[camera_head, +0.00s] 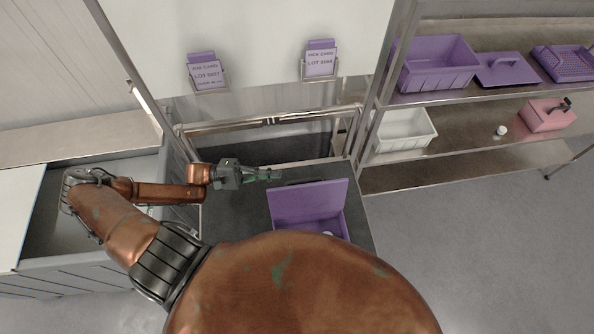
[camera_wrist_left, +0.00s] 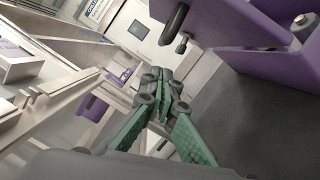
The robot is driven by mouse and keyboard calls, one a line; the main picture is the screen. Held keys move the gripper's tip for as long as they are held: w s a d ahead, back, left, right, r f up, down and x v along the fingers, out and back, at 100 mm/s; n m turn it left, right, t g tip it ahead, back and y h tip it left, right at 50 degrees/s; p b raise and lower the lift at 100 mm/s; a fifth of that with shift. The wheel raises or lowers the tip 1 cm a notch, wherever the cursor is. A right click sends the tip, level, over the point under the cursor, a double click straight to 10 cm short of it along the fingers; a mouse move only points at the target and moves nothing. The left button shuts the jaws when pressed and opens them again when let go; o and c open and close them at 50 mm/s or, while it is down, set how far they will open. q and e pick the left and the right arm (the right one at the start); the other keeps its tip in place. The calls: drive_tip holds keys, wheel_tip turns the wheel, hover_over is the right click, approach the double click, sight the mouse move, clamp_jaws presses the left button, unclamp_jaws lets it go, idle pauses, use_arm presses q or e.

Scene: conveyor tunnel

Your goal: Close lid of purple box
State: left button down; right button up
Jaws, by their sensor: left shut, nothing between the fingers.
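The purple box (camera_head: 333,222) stands on the dark conveyor surface in the head view, its front partly hidden behind my arm. Its lid (camera_head: 308,203) is open and stands up, tilted. Something pale shows inside the box; I cannot tell what it is. My left gripper (camera_head: 272,174) is shut and empty, just left of and behind the raised lid, apart from it. In the left wrist view the green fingers (camera_wrist_left: 165,98) meet at their tips, and purple panels of the box (camera_wrist_left: 270,65) show at the upper right. My right gripper is in neither view.
A shelf rack on the right holds a purple bin (camera_head: 437,64), a purple tray lid (camera_head: 506,69), a white bin (camera_head: 402,130) and a pink box (camera_head: 544,115). Two card holders hang on the white panel (camera_head: 255,50) behind. A grey bin (camera_head: 70,245) stands at the left.

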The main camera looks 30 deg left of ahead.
use_arm(q)
drive_tip(key=f+p+x, duration=0.1)
drive_tip(key=p+x, duration=0.1)
drive_tip(key=x, duration=0.8)
drive_tip(key=shift+r+p, duration=0.4)
drive_tip(key=shift+r, duration=0.1)
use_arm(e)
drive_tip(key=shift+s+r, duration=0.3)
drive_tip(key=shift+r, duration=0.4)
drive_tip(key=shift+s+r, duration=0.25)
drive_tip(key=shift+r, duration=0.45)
use_arm(q)
drive_tip(key=shift+r, duration=0.1)
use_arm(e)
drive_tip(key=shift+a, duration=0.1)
